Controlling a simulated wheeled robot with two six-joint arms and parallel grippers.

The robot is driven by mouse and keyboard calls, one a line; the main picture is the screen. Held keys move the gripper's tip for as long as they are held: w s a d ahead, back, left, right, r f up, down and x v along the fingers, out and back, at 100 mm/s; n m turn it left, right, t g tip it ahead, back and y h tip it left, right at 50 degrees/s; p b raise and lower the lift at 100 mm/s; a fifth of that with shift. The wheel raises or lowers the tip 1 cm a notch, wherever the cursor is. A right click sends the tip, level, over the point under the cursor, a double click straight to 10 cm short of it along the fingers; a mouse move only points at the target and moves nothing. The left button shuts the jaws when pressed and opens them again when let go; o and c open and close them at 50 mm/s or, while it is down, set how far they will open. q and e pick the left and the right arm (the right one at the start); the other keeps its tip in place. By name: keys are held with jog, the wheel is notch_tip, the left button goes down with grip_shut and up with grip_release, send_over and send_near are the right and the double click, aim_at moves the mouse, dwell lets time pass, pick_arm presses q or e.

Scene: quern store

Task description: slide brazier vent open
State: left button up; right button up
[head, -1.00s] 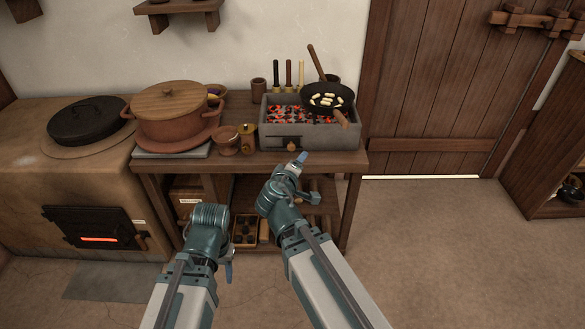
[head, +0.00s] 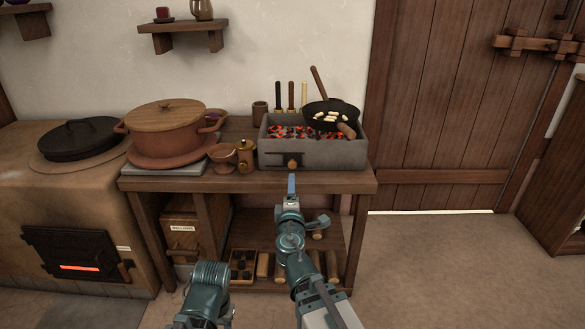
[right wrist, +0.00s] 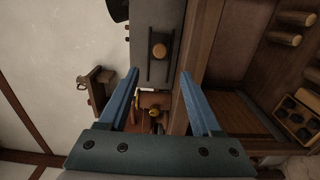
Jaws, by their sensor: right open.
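The grey brazier (head: 335,156) stands on the wooden bench and holds glowing coals. On its front is a dark vent slide with a round wooden knob (head: 293,164); the knob also shows in the right wrist view (right wrist: 159,51), on a dark strip between rails. I cannot tell how far the vent is open. My right gripper (head: 291,178) is just in front of and below the knob, pointing at it. In the right wrist view its blue fingers are apart with nothing between them, and the knob lies beyond the tips. My left gripper (head: 228,312) is low at the bottom edge, mostly hidden.
A black pan (head: 331,115) with pale pieces sits over the brazier's right end. A brass lidded jar (head: 246,156) and a clay cup (head: 222,157) stand left of the brazier. A big clay pot (head: 167,131) is further left. The bench edge (head: 335,184) runs below the brazier.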

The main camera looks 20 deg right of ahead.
aim_at(292, 166)
jog(key=x, duration=1.3)
jog(key=shift+w+d, duration=0.1)
jog(key=shift+w, duration=0.15)
jog(key=shift+c, duration=0.2)
grip_shut()
